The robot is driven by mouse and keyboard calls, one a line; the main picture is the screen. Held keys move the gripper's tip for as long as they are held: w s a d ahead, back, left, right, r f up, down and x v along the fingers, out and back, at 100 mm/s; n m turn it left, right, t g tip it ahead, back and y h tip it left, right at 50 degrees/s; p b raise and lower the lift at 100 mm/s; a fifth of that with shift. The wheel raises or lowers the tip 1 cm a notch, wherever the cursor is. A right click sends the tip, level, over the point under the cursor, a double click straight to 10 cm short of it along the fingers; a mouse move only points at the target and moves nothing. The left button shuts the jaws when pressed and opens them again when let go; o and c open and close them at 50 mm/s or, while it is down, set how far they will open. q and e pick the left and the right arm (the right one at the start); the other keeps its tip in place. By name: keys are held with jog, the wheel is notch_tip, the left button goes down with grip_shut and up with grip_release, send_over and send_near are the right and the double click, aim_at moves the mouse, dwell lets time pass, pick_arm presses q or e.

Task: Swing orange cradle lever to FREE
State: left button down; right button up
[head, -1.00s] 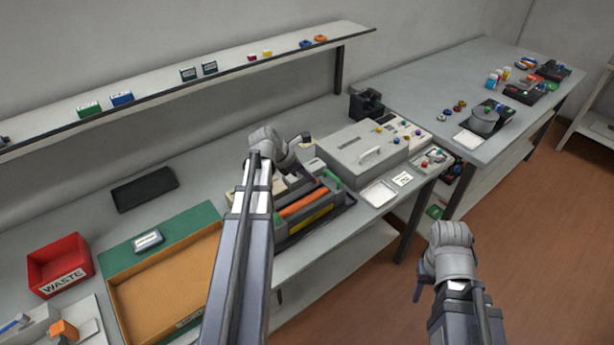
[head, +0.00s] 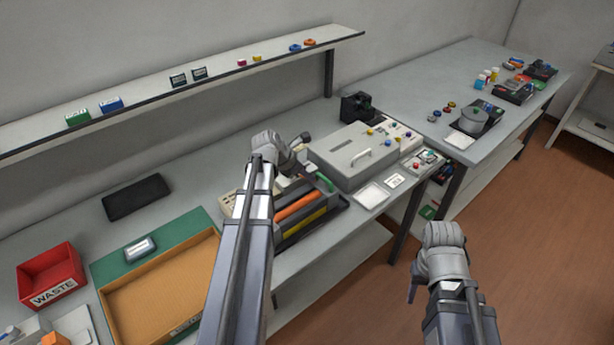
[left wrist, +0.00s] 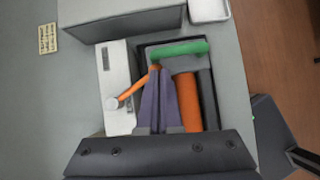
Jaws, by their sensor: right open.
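The orange lever (left wrist: 133,87) shows in the left wrist view, slanting from a round pivot on a pale block (left wrist: 117,88) up to my left fingertips. My left gripper (left wrist: 162,69) has its two purple fingers close together, with the lever's end touching or just beside their tips. The dark cradle (head: 283,242) holds an orange roller (left wrist: 189,103) and has a green handle (left wrist: 180,50) beyond the fingertips. In the head view, my left wrist hides the lever. My right gripper (head: 413,288) is open and empty, over the floor in front of the bench.
A cork-floored tray (head: 160,280) and red WASTE bin (head: 50,274) are at left. A shelf (head: 215,75) runs above the bench.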

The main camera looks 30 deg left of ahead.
pick_arm(q)
jog(key=shift+s, duration=0.1)
dwell(0.3)
jog(key=shift+s+a, duration=0.5)
jog(key=d+p+v, duration=0.2)
jog(key=p+v, duration=0.9)
jog(key=v, duration=0.3)
jog(key=shift+s, duration=0.4)
jog(key=shift+f, duration=0.1)
